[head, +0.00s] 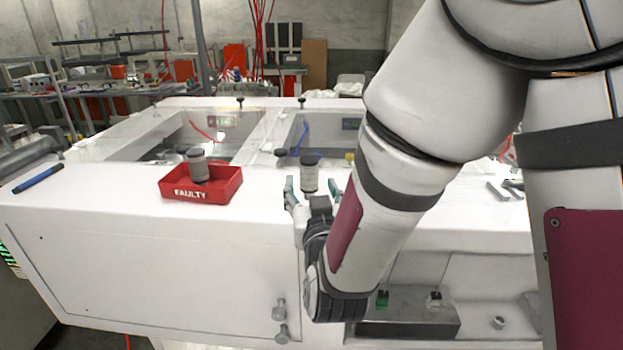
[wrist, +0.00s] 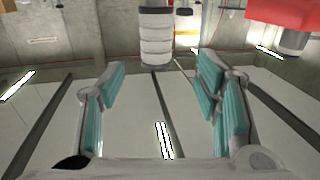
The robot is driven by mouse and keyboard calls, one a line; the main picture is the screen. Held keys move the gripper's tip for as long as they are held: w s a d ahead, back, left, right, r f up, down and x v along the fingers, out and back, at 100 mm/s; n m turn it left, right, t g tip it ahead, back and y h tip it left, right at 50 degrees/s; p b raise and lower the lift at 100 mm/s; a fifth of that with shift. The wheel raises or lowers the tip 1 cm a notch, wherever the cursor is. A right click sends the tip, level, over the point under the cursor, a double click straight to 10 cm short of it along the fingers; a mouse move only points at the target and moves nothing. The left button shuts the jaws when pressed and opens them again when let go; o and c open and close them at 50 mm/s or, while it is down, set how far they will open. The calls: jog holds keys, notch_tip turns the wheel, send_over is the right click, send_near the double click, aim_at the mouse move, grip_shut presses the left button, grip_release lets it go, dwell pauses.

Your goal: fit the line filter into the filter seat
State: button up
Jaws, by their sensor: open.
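A pale, ribbed cylinder with a dark cap, which looks like the line filter (head: 309,178), stands upright on the white machine top, just in front of my gripper. My gripper (head: 312,188) is open, with one teal finger to each side of the cylinder's line in the head view. In the wrist view, which appears upside down, the filter (wrist: 156,42) shows beyond the open fingertips (wrist: 163,78), with no contact visible. A similar cylinder (head: 198,166) stands in the red FAULTY tray (head: 222,190). I cannot clearly make out the filter seat.
The white machine top (head: 100,195) has open bays behind the filter. A blue marker (head: 38,179) lies at its left end. A dark knob (head: 280,153) stands just behind and left of the filter. Small tools (head: 505,188) lie to the right.

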aim_at(310, 172)
jog(key=w, duration=0.3)
jog(key=shift+w+a+r, duration=0.1)
jog(key=shift+w+a, duration=0.15)
jog(key=shift+a, duration=0.1)
jog(key=shift+w+a+p, duration=0.1)
jog(key=shift+w+p, duration=0.45)
jog(key=shift+w, duration=2.05)
grip_shut()
